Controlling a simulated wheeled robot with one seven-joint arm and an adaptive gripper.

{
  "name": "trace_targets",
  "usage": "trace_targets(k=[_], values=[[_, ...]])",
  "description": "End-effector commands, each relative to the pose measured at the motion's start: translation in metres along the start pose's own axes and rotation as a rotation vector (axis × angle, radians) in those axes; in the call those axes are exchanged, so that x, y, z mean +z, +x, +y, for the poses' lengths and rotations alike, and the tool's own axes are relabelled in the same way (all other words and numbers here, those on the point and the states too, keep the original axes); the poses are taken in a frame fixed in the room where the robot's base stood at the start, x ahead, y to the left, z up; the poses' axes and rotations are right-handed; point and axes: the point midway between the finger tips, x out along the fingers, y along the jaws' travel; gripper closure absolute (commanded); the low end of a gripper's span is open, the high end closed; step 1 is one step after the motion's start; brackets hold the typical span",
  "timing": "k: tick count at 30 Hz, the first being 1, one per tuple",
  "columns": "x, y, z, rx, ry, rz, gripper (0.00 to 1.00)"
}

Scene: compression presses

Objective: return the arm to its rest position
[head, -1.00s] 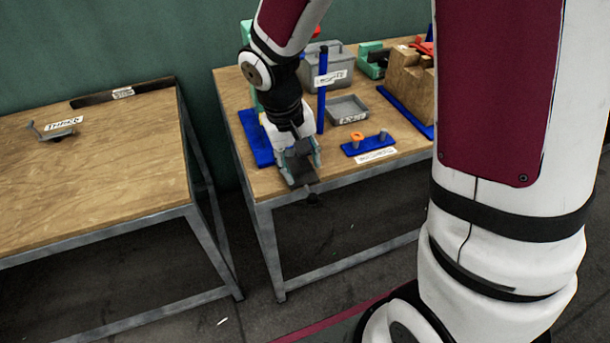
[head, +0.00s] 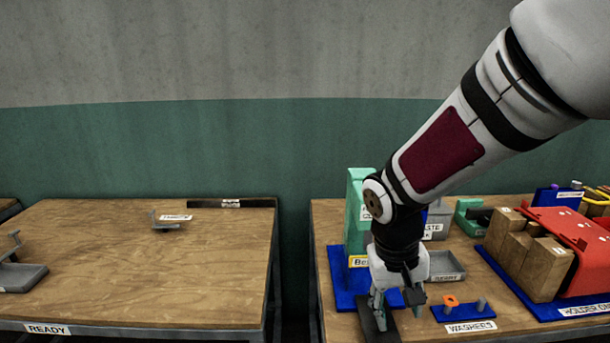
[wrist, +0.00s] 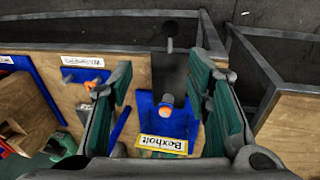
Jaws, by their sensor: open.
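My gripper (head: 396,300) points down over the front of the right bench, its two fingers apart. In the wrist view my gripper (wrist: 165,75) shows one finger on each side with nothing visibly clasped between them. The green press (head: 358,205) on its blue base (head: 345,285) stands just behind my gripper, partly hidden by my arm.
A washer stand (head: 464,312) with an orange ring and a grey tray (head: 446,266) are close on the right. The left bench (head: 150,260) has much bare top, beyond a gap.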

Motion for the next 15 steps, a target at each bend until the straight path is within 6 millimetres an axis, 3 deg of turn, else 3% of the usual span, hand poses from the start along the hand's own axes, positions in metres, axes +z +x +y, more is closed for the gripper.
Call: trace_targets(k=[1, 6, 15], values=[[0.006, -0.017, 0.007, -0.005, 0.01, 0.031, 0.55], [0.035, -0.06, 0.025, -0.031, 0.026, 0.107, 0.55], [0.096, -0.113, 0.042, -0.104, 0.041, 0.249, 0.55]])
